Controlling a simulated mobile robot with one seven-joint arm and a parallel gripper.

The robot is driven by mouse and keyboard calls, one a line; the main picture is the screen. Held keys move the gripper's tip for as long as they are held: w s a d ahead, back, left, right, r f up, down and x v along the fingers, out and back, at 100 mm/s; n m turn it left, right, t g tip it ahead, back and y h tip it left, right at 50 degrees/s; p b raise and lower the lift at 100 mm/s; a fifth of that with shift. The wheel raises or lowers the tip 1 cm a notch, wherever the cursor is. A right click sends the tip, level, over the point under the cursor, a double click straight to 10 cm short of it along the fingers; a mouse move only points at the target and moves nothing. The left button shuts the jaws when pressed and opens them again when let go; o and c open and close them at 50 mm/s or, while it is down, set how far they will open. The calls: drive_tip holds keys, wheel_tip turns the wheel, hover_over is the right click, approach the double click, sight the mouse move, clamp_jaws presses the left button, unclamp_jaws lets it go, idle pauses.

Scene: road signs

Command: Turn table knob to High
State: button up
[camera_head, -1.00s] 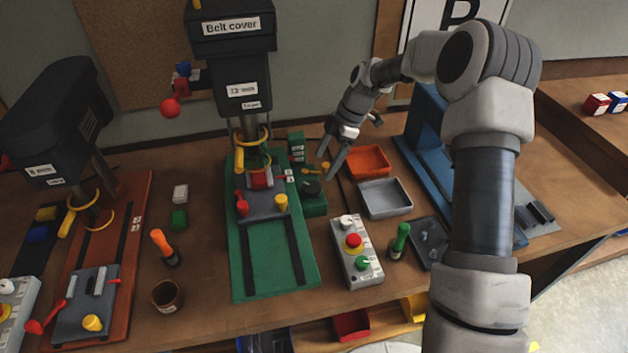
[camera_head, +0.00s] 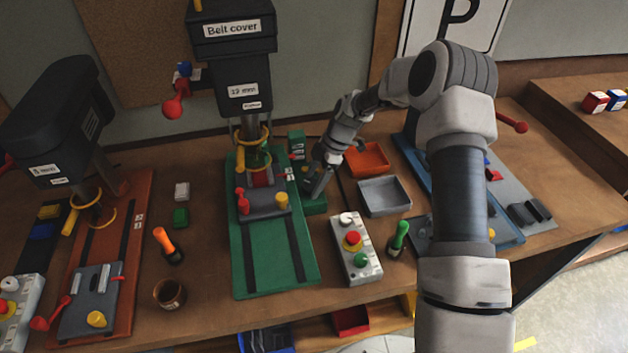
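A green control box (camera_head: 315,206) stands on the bench just right of the middle drill's green base. In the earlier frame a dark round knob shows on its top; now my gripper (camera_head: 314,186) covers that spot, so the knob and its setting are hidden. My gripper points down at the top of the box, its fingers at or very near the knob. I cannot tell whether they touch it or how far apart they are. A small upright green panel with white labels (camera_head: 297,145) stands behind the box; its writing is too small to read.
The drill labelled "Belt cover" (camera_head: 232,28) rises left of my gripper. An orange tray (camera_head: 368,158) and a grey tray (camera_head: 384,196) lie to the right. A grey button box (camera_head: 355,248) and a green-handled tool (camera_head: 398,238) are in front.

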drive_tip(key=c, duration=0.8)
drive_tip(key=shift+c, duration=0.2)
drive_tip(key=shift+f+m+b, duration=0.1)
drive_tip(key=shift+m+b, duration=0.3)
drive_tip(key=shift+b, duration=0.2)
drive_tip(key=m+t+b, duration=0.1)
drive_tip(key=m+b, duration=0.2)
drive_tip(key=shift+f+b, duration=0.15)
drive_tip(key=shift+b, duration=0.2)
drive_tip(key=m+t+b, duration=0.1)
drive_tip(key=m+b, duration=0.1)
drive_tip(key=m+t+b, duration=0.1)
drive_tip(key=m+b, duration=0.2)
drive_tip(key=shift+s+h, duration=0.2)
drive_tip(key=shift+h, duration=0.1)
drive_tip(key=m, duration=0.2)
drive_tip(key=m+t+h+b, duration=0.1)
drive_tip(key=m+b, duration=0.1)
drive_tip(key=m, duration=0.1)
drive_tip(key=shift+s+a+r+m+t+h, duration=0.2)
drive_tip(key=shift+a+m+t+h, duration=0.1)
drive_tip(key=shift+t, duration=0.1)
drive_tip(key=shift+m+h, duration=0.5)
drive_tip(key=shift+m, duration=1)
